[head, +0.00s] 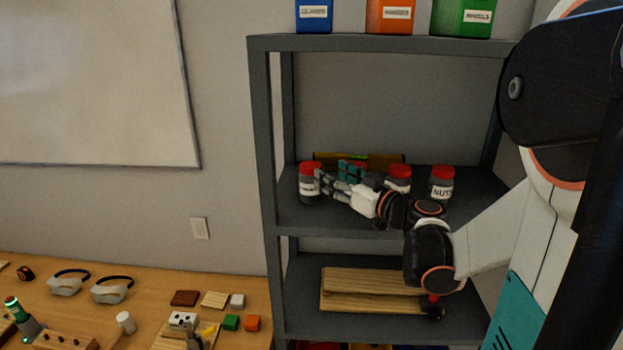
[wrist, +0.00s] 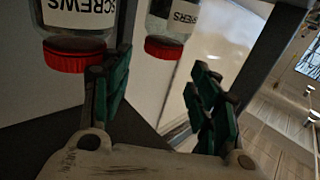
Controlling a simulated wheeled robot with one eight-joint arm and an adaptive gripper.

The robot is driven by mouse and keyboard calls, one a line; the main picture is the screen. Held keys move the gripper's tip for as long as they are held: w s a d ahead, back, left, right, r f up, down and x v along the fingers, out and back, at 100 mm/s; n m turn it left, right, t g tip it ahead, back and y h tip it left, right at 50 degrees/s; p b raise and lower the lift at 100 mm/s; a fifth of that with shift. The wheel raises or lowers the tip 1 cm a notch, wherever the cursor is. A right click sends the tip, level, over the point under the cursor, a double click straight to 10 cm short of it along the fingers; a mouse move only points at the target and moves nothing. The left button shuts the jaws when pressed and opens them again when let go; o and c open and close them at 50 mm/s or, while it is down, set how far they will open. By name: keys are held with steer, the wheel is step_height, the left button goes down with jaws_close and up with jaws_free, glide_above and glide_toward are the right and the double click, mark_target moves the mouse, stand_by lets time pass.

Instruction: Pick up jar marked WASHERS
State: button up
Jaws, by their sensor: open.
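The jar at the left end of the middle shelf (head: 306,186) has a red lid and a white label, too small to read in the head view. In the wrist view, which is upside down, a red-lidded jar (wrist: 165,45) shows label letters ending in "ERS", fitting WASHERS; the rest is cut off. It is ahead, between the fingers. My gripper (head: 319,183) is open and close beside the left jar; contact cannot be told. Its green-padded fingers show in the wrist view (wrist: 158,88).
A SCREWS jar (wrist: 80,20) is close beside one finger; it stands behind my wrist in the head view (head: 398,178). A NUTS jar (head: 442,184) is farther right. A yellow level (head: 385,158) lies behind. The shelf's left post (head: 264,150) is near the gripper.

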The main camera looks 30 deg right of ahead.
mark_target(311, 166)
steer(key=w, duration=0.2)
steer(key=w+a, duration=0.1)
steer(key=w, duration=0.2)
steer(key=w+p, duration=0.1)
steer(key=w, duration=0.2)
steer(key=shift+w+a, duration=0.25)
steer(key=shift+a, duration=0.15)
steer(key=w, duration=0.3)
steer(key=w+p, duration=0.1)
steer(key=shift+w+a+f, duration=0.15)
steer(key=shift+w+a, duration=0.1)
steer(key=shift+a, duration=0.05)
steer(key=shift+s, duration=0.15)
jaws_close()
